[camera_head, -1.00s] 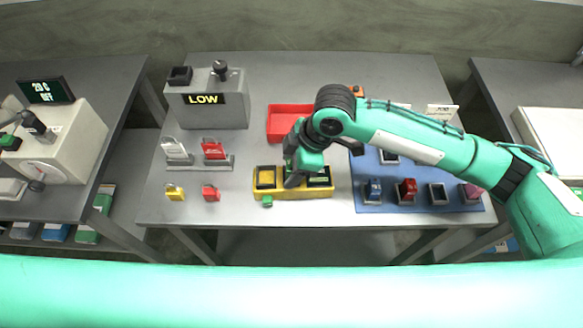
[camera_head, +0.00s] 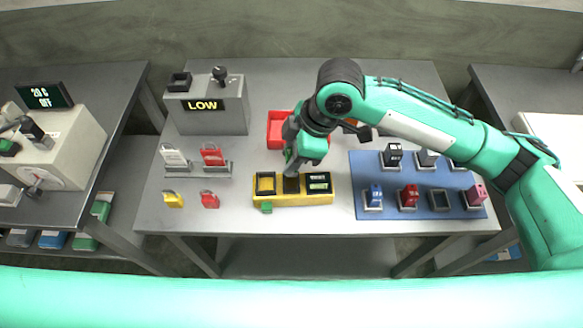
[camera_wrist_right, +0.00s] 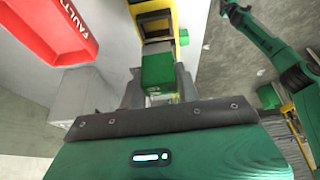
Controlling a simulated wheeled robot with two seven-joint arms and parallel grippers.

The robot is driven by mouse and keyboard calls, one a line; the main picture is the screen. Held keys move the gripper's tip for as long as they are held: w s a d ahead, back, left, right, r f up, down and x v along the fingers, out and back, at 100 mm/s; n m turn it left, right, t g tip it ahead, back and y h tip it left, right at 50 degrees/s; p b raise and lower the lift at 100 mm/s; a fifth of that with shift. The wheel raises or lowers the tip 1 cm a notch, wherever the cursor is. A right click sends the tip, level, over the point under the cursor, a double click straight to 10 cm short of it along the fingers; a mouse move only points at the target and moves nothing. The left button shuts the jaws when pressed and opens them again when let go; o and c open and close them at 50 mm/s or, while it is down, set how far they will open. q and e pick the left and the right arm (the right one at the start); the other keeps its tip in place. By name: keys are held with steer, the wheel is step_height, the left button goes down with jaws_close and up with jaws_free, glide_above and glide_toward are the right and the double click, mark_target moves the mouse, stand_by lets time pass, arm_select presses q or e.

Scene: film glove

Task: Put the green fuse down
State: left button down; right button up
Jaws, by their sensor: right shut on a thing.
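My right gripper (camera_head: 291,166) is shut on the green fuse (camera_wrist_right: 158,72), a green block between its fingers in the right wrist view. It holds the fuse above the back edge of the yellow fuse block (camera_head: 293,199). In the head view the gripper mostly hides the fuse. The block has three bays; the middle one looks dark, and the right one holds dark parts with pale green labels. A small green tab sticks out at its front left. My left gripper (camera_wrist_right: 232,10) shows small at the top of the right wrist view; its jaws are unclear.
A red tray (camera_head: 276,128) stands just behind the gripper. A blue mat (camera_head: 360,184) with several coloured pieces in holders lies to the right. Red and white tags, two padlocks and a grey box reading LOW (camera_head: 204,105) stand left. Table between is clear.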

step_height(320, 180, up, 14)
steer(key=b, duration=0.1)
steer(key=shift+f, duration=0.1)
